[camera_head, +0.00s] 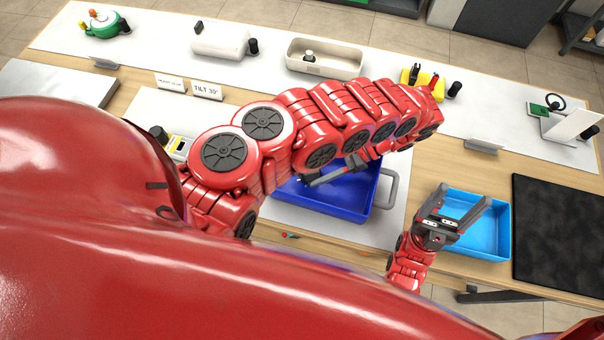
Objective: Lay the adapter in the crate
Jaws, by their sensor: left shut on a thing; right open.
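The dark blue crate (322,205) stands on the table in the middle, with a grey handle at its right side. My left arm reaches over it and hides its far part. My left gripper (310,182) is low over or inside the crate, its fingers pointing left. It is shut on a small dark thing, taken as the adapter, of which very little shows at the fingertips. I cannot tell whether it touches the crate floor. My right gripper (463,200) is open and empty, at the left part of the light blue tray (497,240).
A black mat (560,238) lies at the right. A beige bin (345,62), a yellow block (425,82) and a white box (220,40) line the far side. A "TILT 30°" sign (207,91) stands behind my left arm. A small red and green item (290,235) lies before the crate.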

